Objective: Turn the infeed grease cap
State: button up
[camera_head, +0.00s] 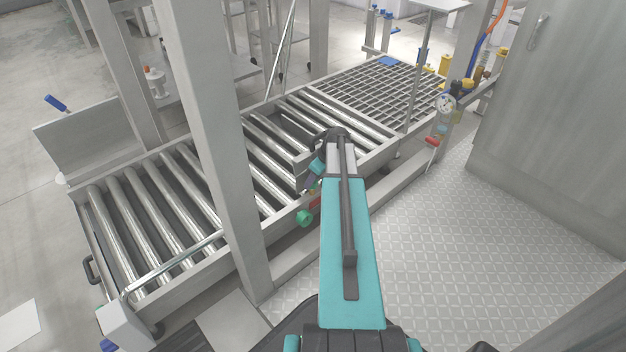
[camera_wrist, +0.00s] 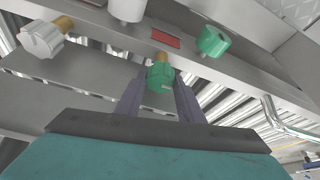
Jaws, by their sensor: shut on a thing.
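In the wrist view a green ribbed cap (camera_wrist: 160,77) on a brass fitting sits between the two dark fingers of my gripper (camera_wrist: 158,98). The fingers are shut on it, one on each side. A second green cap (camera_wrist: 213,41) is mounted up and to the right, apart from my gripper. A green cap also shows in the head view (camera_head: 304,218) on the conveyor's side, below my wrist. My wrist and arm hide much of the gripping spot in the head view. No readable label tells which cap is the infeed one.
A white knob (camera_wrist: 42,39) on a brass fitting and a white cylindrical part (camera_wrist: 127,9) are mounted nearby. A red plate (camera_wrist: 165,39) is between the caps. A steel post (camera_head: 212,150) stands left of my arm. Chequered floor (camera_head: 460,250) is clear to the right.

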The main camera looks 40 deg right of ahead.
jog(key=shift+a+r+m+p, duration=0.1)
jog(key=shift+r+m+p, duration=0.1)
jog(key=shift+m+p, duration=0.45)
jog(key=m+h+p, duration=0.1)
jog(key=m+p, duration=0.1)
jog(key=p, duration=0.1)
jog(key=shift+f, duration=0.1)
jog(key=shift+f+m+h, duration=0.1)
jog(key=shift+m+h, duration=0.3)
jog(key=shift+m, duration=0.15)
jog(key=o, duration=1)
jog(key=shift+o, duration=0.2)
jog(key=shift+p, duration=0.3)
